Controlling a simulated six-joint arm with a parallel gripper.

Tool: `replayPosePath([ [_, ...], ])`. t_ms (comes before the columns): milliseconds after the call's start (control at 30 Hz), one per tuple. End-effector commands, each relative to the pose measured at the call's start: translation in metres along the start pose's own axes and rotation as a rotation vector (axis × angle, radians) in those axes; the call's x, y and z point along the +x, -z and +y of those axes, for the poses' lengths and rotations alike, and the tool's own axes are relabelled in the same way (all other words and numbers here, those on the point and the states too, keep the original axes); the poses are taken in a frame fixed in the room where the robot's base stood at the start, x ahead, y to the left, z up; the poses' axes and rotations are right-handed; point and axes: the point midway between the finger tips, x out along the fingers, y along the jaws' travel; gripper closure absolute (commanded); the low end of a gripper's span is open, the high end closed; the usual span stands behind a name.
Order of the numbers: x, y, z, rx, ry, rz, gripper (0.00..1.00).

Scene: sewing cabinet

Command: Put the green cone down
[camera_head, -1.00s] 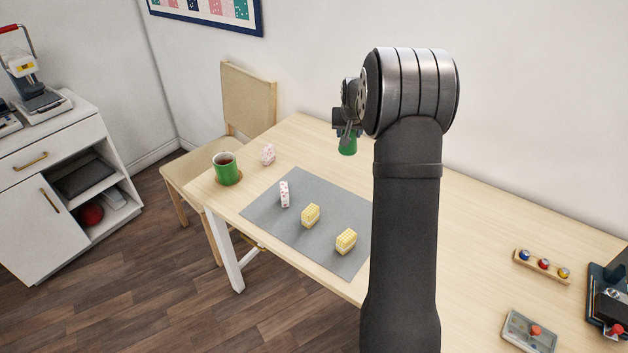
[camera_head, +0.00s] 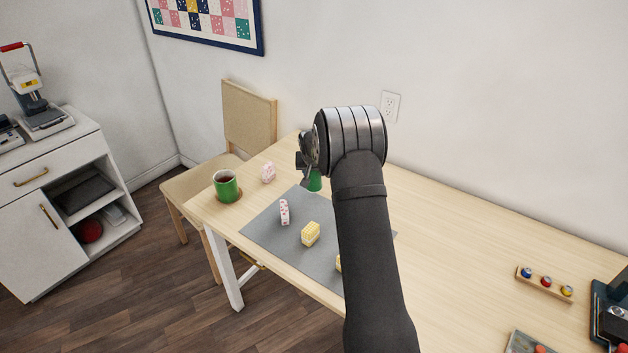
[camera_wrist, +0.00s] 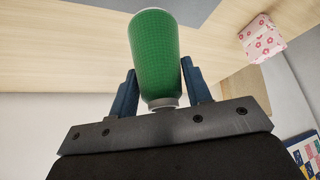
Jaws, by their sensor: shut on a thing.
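The green cone (camera_head: 314,181) is a green thread cone with a pale end. In the head view it shows just under my gripper (camera_head: 305,160), over the back edge of the grey mat (camera_head: 270,232). In the wrist view the cone (camera_wrist: 155,58) stands between the two blue fingers of my gripper (camera_wrist: 160,88), which is shut on it. Whether the cone touches the table or mat cannot be told. My arm hides part of the mat's right side.
On the mat are a white-and-red patterned piece (camera_head: 284,212) and a yellow block (camera_head: 311,234); another yellow one is mostly hidden by my arm. A pink patterned bundle (camera_head: 268,172) and a green mug (camera_head: 226,186) stand left. A rack of spools (camera_head: 545,282) lies right. Table behind the arm is clear.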

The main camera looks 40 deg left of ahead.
Motion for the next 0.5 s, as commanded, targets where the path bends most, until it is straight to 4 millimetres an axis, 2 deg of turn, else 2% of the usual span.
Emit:
replayPosePath([
  [233, 0.029, -0.018, 0.001, 0.0, 0.0, -0.002, 0.79],
  [500, 0.031, -0.018, 0.001, 0.0, 0.0, 0.0, 0.79],
])
